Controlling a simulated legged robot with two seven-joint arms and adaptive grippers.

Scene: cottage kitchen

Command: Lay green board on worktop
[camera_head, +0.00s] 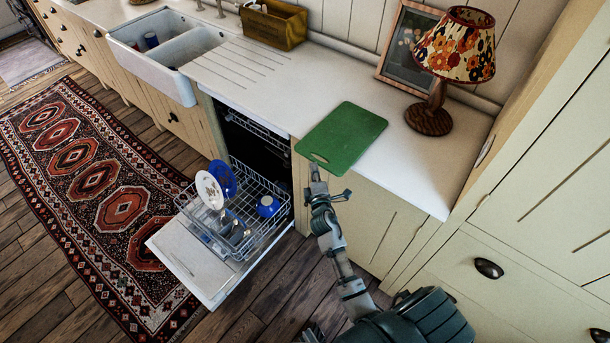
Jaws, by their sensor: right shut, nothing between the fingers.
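The green board (343,138) lies flat on the white worktop (400,165), between the sink and the lamp. Its end with the handle slot is at the worktop's front edge, nearest me. My right gripper (315,172) is just below that end, in front of the worktop edge. It is shut with nothing in it. I cannot tell whether its tips touch the board's edge. My left gripper is not in view.
The dishwasher (195,268) stands open below, its rack pulled out with plates and a blue bowl (268,206). A floral lamp (455,50) and a picture frame (408,45) stand right of the board. A wooden box (273,24) is at the back. Worktop left of the board is clear.

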